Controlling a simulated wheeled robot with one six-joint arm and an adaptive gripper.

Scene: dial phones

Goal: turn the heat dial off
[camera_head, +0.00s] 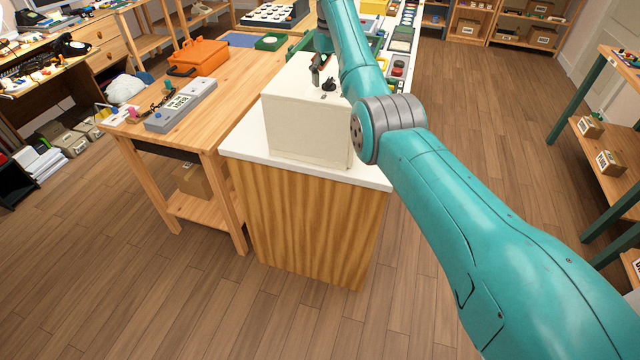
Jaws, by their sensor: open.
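A cream-white box-shaped appliance (305,130) stands on the white top of a wood-grain cabinet. Small dark parts show on and just above its top, close to my teal arm. The upper dark part (316,70) looks like a finger of my gripper. The lower dark piece (328,85) sits at the appliance's top and may be the heat dial; the two are too small to tell apart surely. My gripper is largely hidden by my arm, and contact with the dial cannot be made out. The dial's setting cannot be read.
A wooden table (225,105) on the left holds an orange case (198,55) and a grey labelled device (181,104). A counter with several coloured devices runs behind the appliance. Shelves stand at right and back. The floor (470,100) at right is clear.

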